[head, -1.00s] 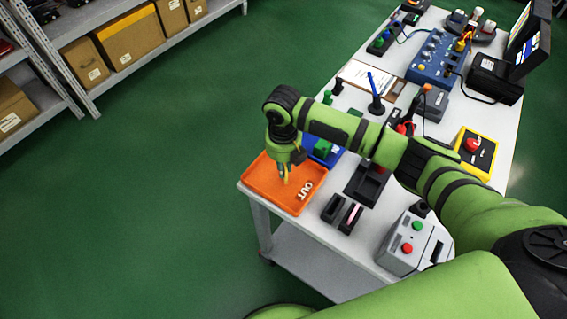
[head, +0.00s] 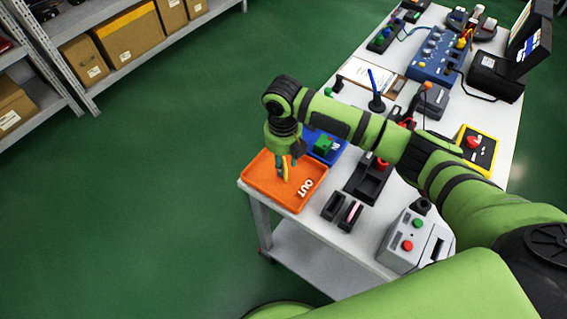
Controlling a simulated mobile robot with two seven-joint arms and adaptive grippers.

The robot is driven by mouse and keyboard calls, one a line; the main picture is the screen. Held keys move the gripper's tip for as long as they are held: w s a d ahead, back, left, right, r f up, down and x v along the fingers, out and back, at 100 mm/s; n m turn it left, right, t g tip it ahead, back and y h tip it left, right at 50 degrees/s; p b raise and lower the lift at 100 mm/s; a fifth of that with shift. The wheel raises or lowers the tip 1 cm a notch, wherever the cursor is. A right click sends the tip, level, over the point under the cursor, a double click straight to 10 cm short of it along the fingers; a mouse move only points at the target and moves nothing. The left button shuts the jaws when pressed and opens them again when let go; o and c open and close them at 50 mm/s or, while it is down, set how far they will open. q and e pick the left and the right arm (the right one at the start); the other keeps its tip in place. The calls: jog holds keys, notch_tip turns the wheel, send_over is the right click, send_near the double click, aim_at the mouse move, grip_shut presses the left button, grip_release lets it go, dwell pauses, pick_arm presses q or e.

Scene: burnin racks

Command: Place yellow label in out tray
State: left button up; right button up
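The orange tray marked OUT (head: 262,181) sits at the near left corner of the white table. My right gripper (head: 286,175) points down over this tray, its fingertips low within the tray's outline. A small yellow strip, probably the yellow label (head: 286,171), shows at the fingertips. I cannot tell whether the fingers grip it or whether it touches the tray floor. A blue tray (head: 333,156) with a green block (head: 322,147) stands just behind, partly hidden by my arm. My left gripper is not in view.
A dark holder (head: 368,183) and two small slotted blocks (head: 341,211) stand right of the trays. A grey box with green and red buttons (head: 408,241) is at the near edge. A pen stand (head: 376,103) and blue panel (head: 436,60) stand farther back. Open floor lies left.

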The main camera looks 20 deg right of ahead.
notch_tip(320, 180, up, 10)
jog(key=b, duration=0.1)
jog(key=shift+r, duration=0.2)
dwell(0.4)
